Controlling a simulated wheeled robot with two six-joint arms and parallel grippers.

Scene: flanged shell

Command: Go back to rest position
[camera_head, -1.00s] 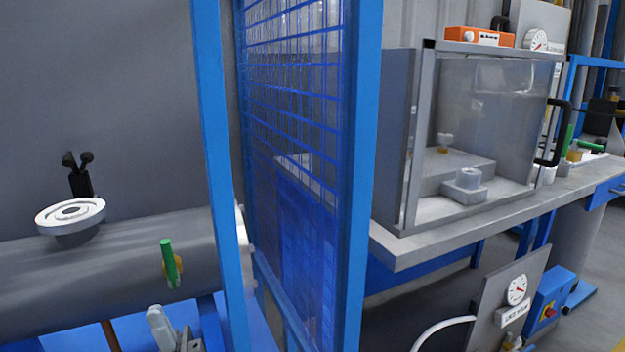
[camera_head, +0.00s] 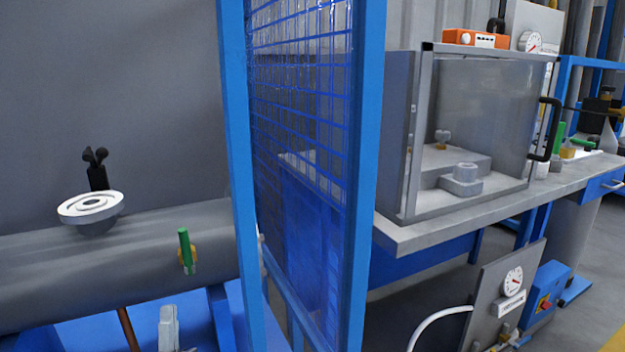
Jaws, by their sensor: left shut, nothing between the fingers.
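My left gripper (camera_head: 168,328) shows at the bottom edge, left of centre, as a small light-grey shape pointing up. It is shut and holds nothing. It appears below the large grey horizontal shell (camera_head: 120,262), apart from it in the picture. A white round flange (camera_head: 90,207) sits on top of the shell. A green-handled valve (camera_head: 187,250) is on the shell's front side. My right gripper is not in view.
A blue frame with a mesh panel (camera_head: 300,120) stands upright right of the shell. Beyond it, a grey bench (camera_head: 420,236) carries a clear-fronted box (camera_head: 480,95). A gauge panel (camera_head: 505,300) and a blue switch box (camera_head: 546,290) stand below the bench.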

